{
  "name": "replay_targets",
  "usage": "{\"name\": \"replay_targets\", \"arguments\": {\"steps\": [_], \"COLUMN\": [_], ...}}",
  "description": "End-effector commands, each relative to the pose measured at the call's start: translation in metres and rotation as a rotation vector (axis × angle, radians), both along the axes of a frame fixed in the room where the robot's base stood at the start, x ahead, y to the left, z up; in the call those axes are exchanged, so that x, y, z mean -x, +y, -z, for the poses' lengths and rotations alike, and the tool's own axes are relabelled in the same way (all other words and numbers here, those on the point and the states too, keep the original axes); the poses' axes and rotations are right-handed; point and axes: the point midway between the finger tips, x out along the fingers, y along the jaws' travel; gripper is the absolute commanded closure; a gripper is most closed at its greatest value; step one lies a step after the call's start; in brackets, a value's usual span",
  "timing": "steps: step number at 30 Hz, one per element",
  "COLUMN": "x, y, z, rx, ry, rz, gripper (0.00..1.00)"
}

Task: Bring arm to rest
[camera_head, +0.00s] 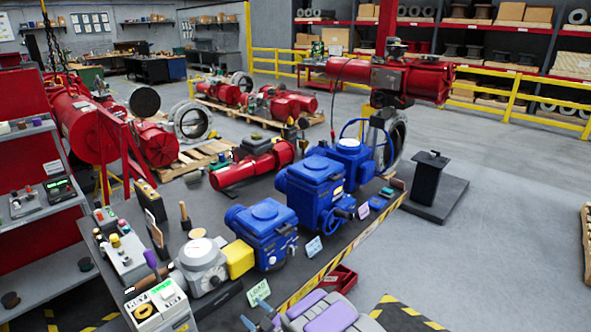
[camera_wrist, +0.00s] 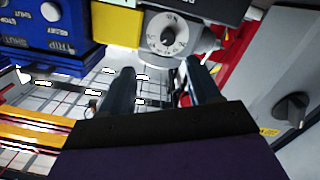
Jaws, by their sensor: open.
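My arm (camera_head: 325,312), grey with purple panels, reaches in at the bottom of the head view, beside the table's front edge. My gripper (camera_wrist: 160,85) shows in the wrist view as two dark fingers spread apart. Nothing is between them. A grey actuator with a round dial (camera_wrist: 167,33) and a yellow block (camera_wrist: 117,25) lie beyond the fingertips, and I see no contact. The same grey actuator (camera_head: 202,266) stands on the table in the head view. My gripper's lower part is partly cut off by the head view's bottom edge.
The dark table (camera_head: 225,222) holds blue actuators (camera_head: 318,190), a yellow block (camera_head: 239,258), a key switch box (camera_head: 160,306) and a LOAD card (camera_head: 258,292). A grey panel with a black knob (camera_wrist: 293,108) is at the wrist view's right. Open floor (camera_head: 490,250) lies right of the table.

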Motion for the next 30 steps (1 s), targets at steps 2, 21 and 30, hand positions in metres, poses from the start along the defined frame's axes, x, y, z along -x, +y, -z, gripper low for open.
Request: {"name": "replay_targets", "arguments": {"steps": [2, 21, 30], "x": [-0.016, -0.043, 0.041], "y": [-0.017, -0.242, -0.312], "z": [-0.007, -0.107, -0.154], "rx": [0.058, 0.453, 0.464], "ry": [0.016, 0.446, 0.742], "rz": [0.044, 0.656, 0.894], "gripper": [0.38, 0.38, 0.38]}}
